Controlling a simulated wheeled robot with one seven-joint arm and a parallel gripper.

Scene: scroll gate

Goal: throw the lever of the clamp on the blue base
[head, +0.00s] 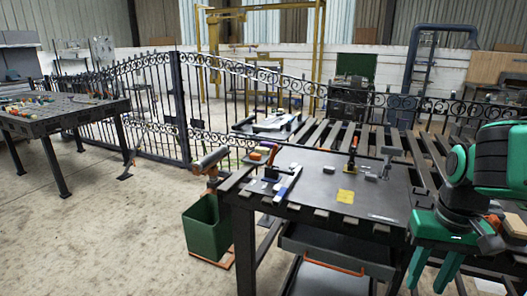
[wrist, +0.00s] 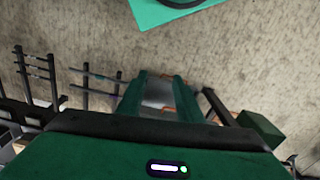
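On the dark workbench top (head: 318,185) in the head view stands a small clamp with a red-orange lever (head: 271,157) and what looks like a blue base (head: 270,174), near the bench's left end. My green gripper (head: 434,270) hangs pointing down at the bench's right front side, well away from both clamps. Its two fingers are apart with nothing between them, which the wrist view (wrist: 157,92) also shows. The wrist view shows neither clamp.
An iron fence (head: 230,100) runs behind. Another table (head: 62,115) is far left, with open floor between.

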